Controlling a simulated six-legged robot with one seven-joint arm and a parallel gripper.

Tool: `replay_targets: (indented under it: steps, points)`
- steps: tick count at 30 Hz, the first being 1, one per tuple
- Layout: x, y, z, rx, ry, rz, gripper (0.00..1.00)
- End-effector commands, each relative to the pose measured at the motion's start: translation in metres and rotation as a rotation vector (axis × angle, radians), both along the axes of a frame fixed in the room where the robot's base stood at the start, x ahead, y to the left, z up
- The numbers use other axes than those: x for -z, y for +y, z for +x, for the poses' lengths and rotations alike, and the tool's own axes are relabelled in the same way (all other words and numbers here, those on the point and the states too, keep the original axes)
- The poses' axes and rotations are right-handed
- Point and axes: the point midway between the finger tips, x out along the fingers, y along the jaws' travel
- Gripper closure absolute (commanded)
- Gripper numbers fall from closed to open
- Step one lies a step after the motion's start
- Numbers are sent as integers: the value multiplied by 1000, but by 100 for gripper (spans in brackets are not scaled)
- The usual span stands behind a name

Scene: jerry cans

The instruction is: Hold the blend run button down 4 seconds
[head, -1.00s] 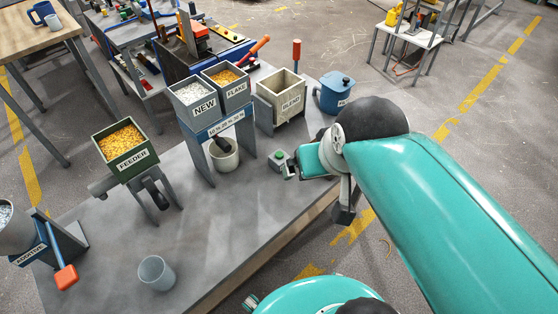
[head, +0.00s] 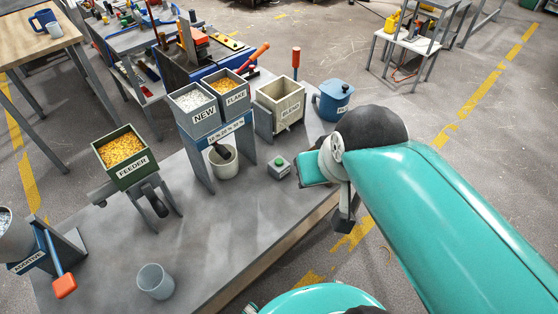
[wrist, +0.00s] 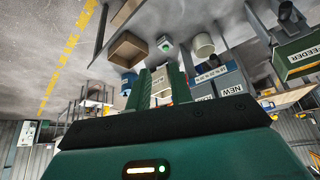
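A small grey button box with a green button (head: 279,166) stands on the grey table beside the blend bin. It also shows in the wrist view as a box with a green top (wrist: 164,44). The blend bin (head: 280,117) is an open, beige box behind the button box. In the head view my gripper (head: 312,168) is just right of the button box, with a visible gap between them; its fingertips are hard to make out there. In the wrist view my gripper (wrist: 160,76) shows two green fingers apart, with nothing held between them.
A blue lidded pitcher (head: 333,99) stands behind my gripper. The NEW hopper (head: 199,113) and FLAKE hopper (head: 232,92) sit on a blue frame over a pale bucket (head: 223,160). A green feeder (head: 124,160) and a grey cup (head: 155,281) are further left. The table middle is clear.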

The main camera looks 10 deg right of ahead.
Motion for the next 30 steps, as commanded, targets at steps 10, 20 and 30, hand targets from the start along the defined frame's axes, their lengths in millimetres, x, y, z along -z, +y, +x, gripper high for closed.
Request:
replay_targets:
  steps: [10,20,30]
  points:
    - [0,0,0,0,0,0,100]
    - [0,0,0,0,0,0,100]
    - [0,0,0,0,0,0,100]
